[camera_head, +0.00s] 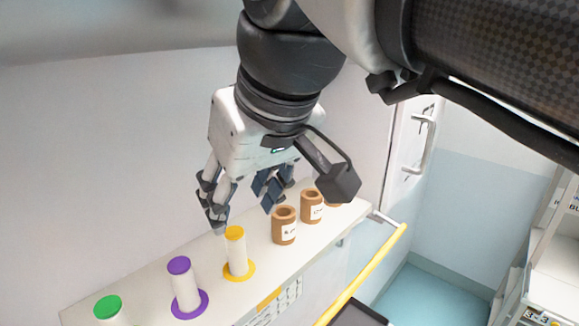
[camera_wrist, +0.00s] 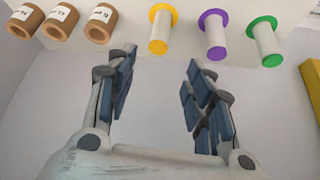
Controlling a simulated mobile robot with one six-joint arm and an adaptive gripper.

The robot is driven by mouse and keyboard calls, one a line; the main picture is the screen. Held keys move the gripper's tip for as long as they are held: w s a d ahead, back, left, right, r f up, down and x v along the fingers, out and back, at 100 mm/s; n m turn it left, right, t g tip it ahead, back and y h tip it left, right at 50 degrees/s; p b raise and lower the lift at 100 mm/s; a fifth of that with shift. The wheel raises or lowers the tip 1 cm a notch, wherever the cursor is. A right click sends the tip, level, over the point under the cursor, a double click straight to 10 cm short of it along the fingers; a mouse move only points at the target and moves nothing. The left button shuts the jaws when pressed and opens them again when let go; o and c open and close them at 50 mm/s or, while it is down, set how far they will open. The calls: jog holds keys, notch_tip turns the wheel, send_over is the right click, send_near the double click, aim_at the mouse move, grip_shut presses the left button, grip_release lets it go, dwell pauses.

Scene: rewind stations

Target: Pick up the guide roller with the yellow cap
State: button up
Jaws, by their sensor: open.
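The guide roller with the yellow cap (camera_head: 236,250) stands upright on the shelf, a white cylinder with a yellow top and a yellow base ring. It also shows in the wrist view (camera_wrist: 160,30), beyond the fingertips and roughly between their lines. My gripper (camera_head: 244,208) is open and empty, above and close to this roller in the head view. Its two fingers spread apart in the wrist view (camera_wrist: 160,65). Nothing is between them, and I see no contact with the roller.
On the shelf (camera_head: 140,290), a purple-capped roller (camera_head: 183,287) and a green-capped roller (camera_head: 109,309) stand left of the yellow one. Brown cores (camera_head: 284,226) with labels stand to its right. A yellow rail (camera_head: 365,272) runs along the front. A wall rises behind.

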aim_at(231, 229)
jog(key=x, duration=0.7)
jog(key=shift+w+a+f, duration=0.15)
jog(key=shift+w+f, duration=0.05)
jog(key=shift+w, duration=0.05)
jog(key=shift+d+p+x, duration=0.2)
jog(key=shift+p+x, duration=0.2)
jog(key=shift+x, duration=2.95)
jog(key=shift+s, duration=0.2)
jog(key=shift+c, duration=0.4)
jog(key=shift+c, duration=0.6)
grip_shut()
